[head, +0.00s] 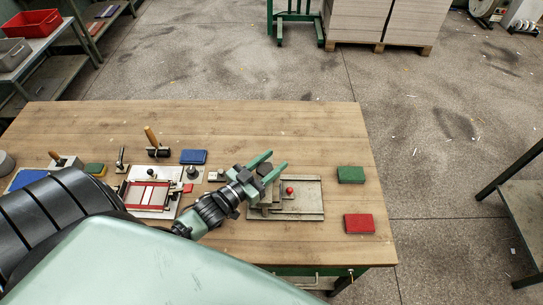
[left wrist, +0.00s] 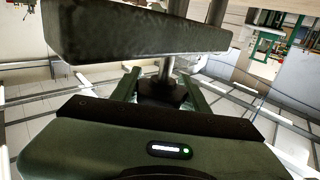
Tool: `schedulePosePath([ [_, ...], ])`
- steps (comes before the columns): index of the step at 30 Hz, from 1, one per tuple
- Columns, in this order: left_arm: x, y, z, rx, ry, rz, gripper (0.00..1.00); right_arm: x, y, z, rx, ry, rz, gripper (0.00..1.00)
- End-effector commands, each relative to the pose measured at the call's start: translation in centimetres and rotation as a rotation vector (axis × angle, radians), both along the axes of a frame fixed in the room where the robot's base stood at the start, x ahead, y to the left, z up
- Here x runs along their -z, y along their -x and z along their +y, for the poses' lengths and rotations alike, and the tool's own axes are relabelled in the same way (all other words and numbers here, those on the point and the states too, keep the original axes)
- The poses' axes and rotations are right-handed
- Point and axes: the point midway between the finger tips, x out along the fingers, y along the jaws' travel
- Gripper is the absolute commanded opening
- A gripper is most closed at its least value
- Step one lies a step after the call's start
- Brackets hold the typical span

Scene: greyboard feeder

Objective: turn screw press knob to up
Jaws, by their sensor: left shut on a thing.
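My left gripper (head: 278,160) is over the right part of the workbench, its two green fingers pointing to the upper right. In the left wrist view, the green fingers (left wrist: 160,92) are on either side of a dark knob (left wrist: 162,88) on a metal shaft, and they are shut on it. I take this for the screw press knob. A thick dark block (left wrist: 140,35) lies across the top of that view. In the head view, a grey press-like fixture (head: 306,205) with a red ball (head: 289,190) is below the gripper, partly hidden by it. My right gripper is not in view.
A green block (head: 351,174) and a red block (head: 359,223) lie at the bench's right end. A blue block (head: 193,156), a wooden-handled tool (head: 155,143) and a red-framed fixture (head: 149,194) are left of the gripper. The bench's back strip (head: 240,118) is clear.

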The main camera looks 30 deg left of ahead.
Motion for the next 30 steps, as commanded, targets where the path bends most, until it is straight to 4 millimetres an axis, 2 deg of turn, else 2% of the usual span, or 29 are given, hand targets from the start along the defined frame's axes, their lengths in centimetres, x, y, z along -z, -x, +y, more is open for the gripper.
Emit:
schedulePosePath([
  [1,-0.9,-0.4,0.1,0.001,0.001,-0.02,0.04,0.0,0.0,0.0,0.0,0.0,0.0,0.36],
  [3,-0.9,-0.4,0.1,0.001,0.001,-0.02,0.04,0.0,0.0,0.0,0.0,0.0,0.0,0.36],
  [4,-0.9,-0.4,0.1,0.001,0.001,-0.02,0.47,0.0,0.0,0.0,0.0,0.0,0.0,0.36],
  [6,-0.8,-0.4,0.1,0.001,0.001,-0.019,0.66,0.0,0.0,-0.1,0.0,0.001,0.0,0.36],
  [17,-0.2,0.1,0.1,0.001,0.001,-0.007,0.66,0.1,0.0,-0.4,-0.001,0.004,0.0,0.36],
  [30,-0.1,6.4,1.5,0.002,0.001,-0.007,0.66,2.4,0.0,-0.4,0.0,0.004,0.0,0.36],
])
